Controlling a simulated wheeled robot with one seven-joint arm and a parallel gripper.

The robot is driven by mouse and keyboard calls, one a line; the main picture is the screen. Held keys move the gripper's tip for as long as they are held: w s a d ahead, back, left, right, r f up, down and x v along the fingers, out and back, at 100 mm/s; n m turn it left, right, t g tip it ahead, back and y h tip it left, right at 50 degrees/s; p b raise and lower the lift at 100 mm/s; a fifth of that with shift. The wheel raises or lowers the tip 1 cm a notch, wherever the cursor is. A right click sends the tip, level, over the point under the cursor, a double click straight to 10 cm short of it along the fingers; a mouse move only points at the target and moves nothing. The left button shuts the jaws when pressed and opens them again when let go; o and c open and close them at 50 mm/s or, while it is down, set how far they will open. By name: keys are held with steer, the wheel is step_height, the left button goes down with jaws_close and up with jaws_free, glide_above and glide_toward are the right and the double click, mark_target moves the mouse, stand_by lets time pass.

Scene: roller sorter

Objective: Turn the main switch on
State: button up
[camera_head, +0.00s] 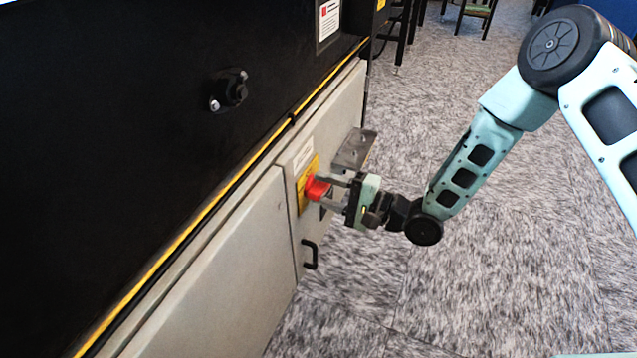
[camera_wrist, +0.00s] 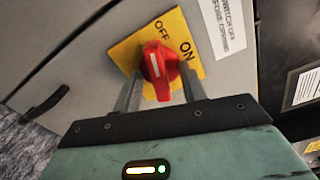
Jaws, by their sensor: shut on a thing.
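The main switch is a red rotary knob (camera_head: 315,188) on a yellow plate (camera_head: 302,195), on the grey cabinet's front. In the wrist view the knob (camera_wrist: 158,68) has a white line on its handle, and the yellow plate (camera_wrist: 127,52) reads OFF and ON. The handle's upper end lies near OFF, with ON to its right. My gripper (camera_head: 329,191) reaches in from the right and is shut on the knob. In the wrist view its fingers (camera_wrist: 160,90) stand on both sides of the handle. The exact contact is partly hidden.
A metal bracket (camera_head: 354,150) juts out just above the gripper. A black door handle (camera_head: 310,254) sits below the switch. The black machine body (camera_head: 150,110) overhangs at left. Open carpet (camera_head: 480,270) lies to the right.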

steer(key=m+p, duration=0.1)
steer(key=m, duration=0.1)
steer(key=a+m+p, duration=0.1)
steer(key=m, duration=0.1)
steer(key=shift+a+r, duration=0.15)
steer(key=shift+r, duration=0.05)
steer(key=m+p, duration=0.1)
steer(key=m, duration=0.3)
steer(key=shift+w+m, duration=0.1)
steer(key=shift+m, duration=0.2)
steer(key=m, duration=0.4)
steer(key=shift+f+m, duration=0.2)
steer(key=shift+m, duration=0.1)
steer(key=shift+m+b, duration=0.3)
steer(key=shift+m, duration=0.9)
steer(key=shift+r, duration=0.1)
jaws_close()
steer(key=o, duration=0.9)
jaws_free()
steer(key=shift+c, duration=0.2)
steer(key=shift+v, duration=3.6)
